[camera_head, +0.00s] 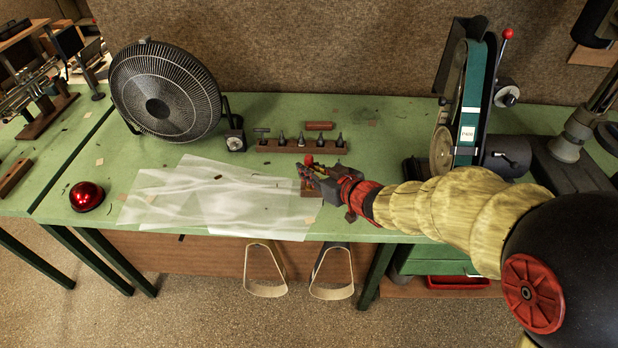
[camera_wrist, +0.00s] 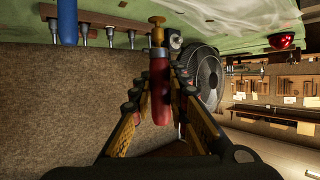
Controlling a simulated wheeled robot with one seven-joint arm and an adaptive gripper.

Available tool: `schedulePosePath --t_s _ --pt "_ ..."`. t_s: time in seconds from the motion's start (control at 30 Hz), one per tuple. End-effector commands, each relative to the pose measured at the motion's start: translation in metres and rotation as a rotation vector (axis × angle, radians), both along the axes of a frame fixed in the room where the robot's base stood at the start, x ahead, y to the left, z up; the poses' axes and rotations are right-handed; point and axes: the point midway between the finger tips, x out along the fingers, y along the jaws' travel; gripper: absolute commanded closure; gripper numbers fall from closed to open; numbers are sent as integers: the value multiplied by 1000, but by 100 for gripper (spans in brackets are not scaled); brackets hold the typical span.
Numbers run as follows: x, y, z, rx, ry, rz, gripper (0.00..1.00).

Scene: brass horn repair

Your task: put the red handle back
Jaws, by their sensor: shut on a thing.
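My gripper (camera_head: 318,173) is over the front part of the green bench, in front of the tool rack. In the wrist view its two fingers (camera_wrist: 159,95) are shut on the red handle (camera_wrist: 159,82), one on each side. The handle has a brass-coloured end piece (camera_wrist: 157,30). In the head view only a small red end of the handle (camera_head: 309,159) shows above the fingers; the rest is hidden. The wooden rack (camera_head: 270,145) holds several dark pointed pieces. The wrist view shows the rack (camera_wrist: 95,17) at the top, with metal shafts and a blue handle (camera_wrist: 67,22).
A black fan (camera_head: 165,92) stands back left, beside a small dial box (camera_head: 235,138). Clear sheets (camera_head: 215,200) cover the front middle. A red dome (camera_head: 86,196) sits at left. A belt sander (camera_head: 468,105) stands at right. A reddish block (camera_head: 319,125) lies behind the rack.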

Motion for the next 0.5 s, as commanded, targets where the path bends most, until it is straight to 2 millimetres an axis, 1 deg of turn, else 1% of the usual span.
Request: schedulePosePath --t_s 0.03,0.1,0.13,0.2,0.33,0.5 --pt "13 -1 -9 0 1 -1 100" --pt "29 -1 -16 1 1 -2 100" --pt "35 -1 -19 1 1 -2 100" --pt "45 -1 -33 1 2 -1 100" --pt "61 -2 -53 1 1 0 100" --pt "73 -2 -63 1 -1 0 100"
